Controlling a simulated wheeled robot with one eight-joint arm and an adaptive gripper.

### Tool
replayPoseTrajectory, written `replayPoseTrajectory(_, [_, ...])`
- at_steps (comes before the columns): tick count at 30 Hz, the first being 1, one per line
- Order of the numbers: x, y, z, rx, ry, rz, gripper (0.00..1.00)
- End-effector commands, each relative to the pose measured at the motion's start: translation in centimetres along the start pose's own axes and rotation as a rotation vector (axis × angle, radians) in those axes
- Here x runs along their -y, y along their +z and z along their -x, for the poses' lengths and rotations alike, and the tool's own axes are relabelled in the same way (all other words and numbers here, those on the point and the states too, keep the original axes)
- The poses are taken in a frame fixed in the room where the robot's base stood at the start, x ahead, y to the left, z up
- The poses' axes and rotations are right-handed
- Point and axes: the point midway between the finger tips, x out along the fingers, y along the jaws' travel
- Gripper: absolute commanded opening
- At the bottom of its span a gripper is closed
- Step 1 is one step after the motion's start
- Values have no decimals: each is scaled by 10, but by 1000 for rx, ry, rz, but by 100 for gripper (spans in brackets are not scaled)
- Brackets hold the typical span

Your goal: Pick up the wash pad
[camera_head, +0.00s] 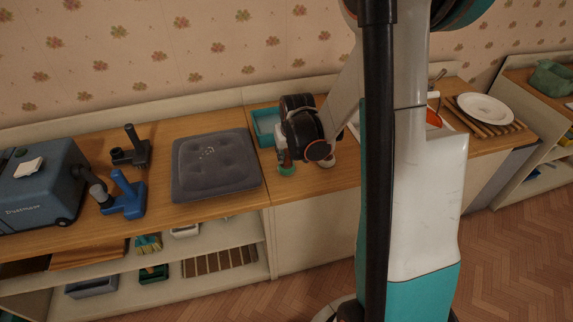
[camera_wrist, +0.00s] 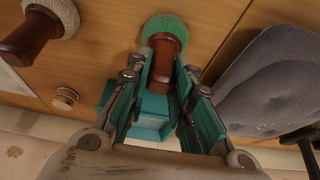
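A round green pad with a brown wooden handle, which looks like the wash pad (camera_wrist: 164,28), lies on the wooden counter in the wrist view. It also shows in the head view (camera_head: 287,169), just below my gripper. My gripper (camera_wrist: 165,72) points down at it, with its teal fingers on both sides of the brown handle. The fingers look apart, and I see no clear grip on the handle. The head view hides the fingertips behind the wrist. A similar piece with a pale pad (camera_wrist: 62,14) and brown handle stands beside it.
A grey cushion (camera_head: 215,165) lies close to the left on the counter. A teal tray (camera_head: 266,127) stands just behind. A small round knob-like item (camera_wrist: 65,98) is near. Farther left are a blue tool (camera_head: 125,196) and a blue-grey case (camera_head: 40,190); a white plate (camera_head: 486,108) is at right.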

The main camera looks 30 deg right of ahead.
Motion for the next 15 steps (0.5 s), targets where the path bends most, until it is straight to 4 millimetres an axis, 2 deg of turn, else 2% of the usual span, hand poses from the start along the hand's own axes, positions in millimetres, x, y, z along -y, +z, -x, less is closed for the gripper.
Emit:
replayPoseTrajectory(11, [0,0,1,0,0,0,0])
replayPoseTrajectory(15, [0,-3,6,0,0,0,0])
